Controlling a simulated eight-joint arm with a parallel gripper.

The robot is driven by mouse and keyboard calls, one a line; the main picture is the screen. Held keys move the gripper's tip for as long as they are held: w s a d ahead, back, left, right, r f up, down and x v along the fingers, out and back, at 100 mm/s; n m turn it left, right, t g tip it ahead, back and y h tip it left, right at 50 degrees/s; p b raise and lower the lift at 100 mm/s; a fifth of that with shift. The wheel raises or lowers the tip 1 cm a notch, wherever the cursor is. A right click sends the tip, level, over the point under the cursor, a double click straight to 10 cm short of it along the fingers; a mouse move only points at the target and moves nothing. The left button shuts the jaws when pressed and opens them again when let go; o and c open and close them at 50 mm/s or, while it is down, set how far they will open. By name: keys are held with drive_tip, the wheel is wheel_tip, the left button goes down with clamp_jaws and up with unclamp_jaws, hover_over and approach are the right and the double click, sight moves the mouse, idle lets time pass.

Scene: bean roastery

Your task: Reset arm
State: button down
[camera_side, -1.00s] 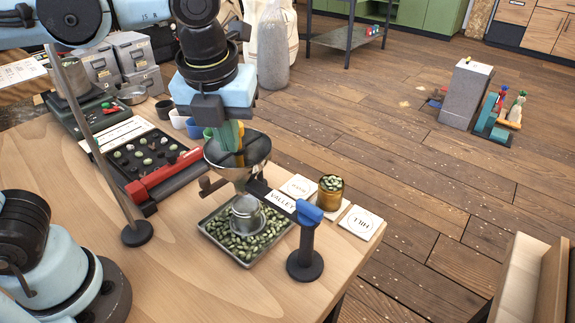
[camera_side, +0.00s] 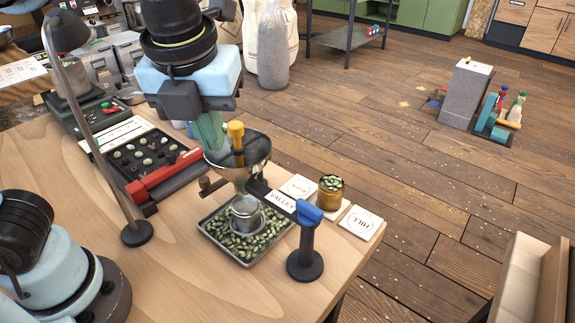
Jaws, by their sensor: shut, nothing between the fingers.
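My gripper (camera_side: 211,132) hangs at the left rim of the metal funnel (camera_side: 252,150), pointing down, with greenish fingers. It is shut and holds nothing. A yellow-handled tool (camera_side: 236,132) stands in the funnel, just right of the fingers and apart from them. The lower ends of the fingers are hard to make out against the funnel.
Under the funnel is a tray (camera_side: 250,263) of green beans with a metal cup (camera_side: 246,212). A blue-topped post (camera_side: 305,240), a jar of beans (camera_side: 330,192) and labelled cards (camera_side: 361,223) stand right. A sample tray (camera_side: 132,178) lies left. The front tabletop is clear.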

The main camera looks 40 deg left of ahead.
approach(225, 174)
drive_tip(key=w+f, duration=0.1)
drive_tip(key=w+a+f, duration=0.1)
drive_tip(key=w, duration=0.1)
drive_tip(key=w+a+f, duration=0.1)
drive_tip(key=f, duration=0.1)
drive_tip(key=shift+w+a, duration=0.1)
drive_tip(key=shift+w, duration=0.05)
drive_tip(key=shift+s+d, duration=0.15)
drive_tip(key=shift+s, duration=0.35)
drive_tip(key=shift+s+d, duration=0.2)
drive_tip(key=shift+s, duration=0.35)
drive_tip(key=s+d+n+g, duration=0.1)
drive_tip(key=s+d+n, duration=0.3)
drive_tip(key=d+n, duration=0.2)
drive_tip(key=s+d+n+g+y, duration=0.1)
drive_tip(key=s+d+n+g, duration=0.1)
drive_tip(key=s+d+n, duration=0.2)
drive_tip(key=shift+s+d+n, duration=0.35)
drive_tip(key=shift+d+n, duration=1.05)
drive_tip(key=shift+n, duration=0.8)
drive_tip(key=shift+a, duration=0.1)
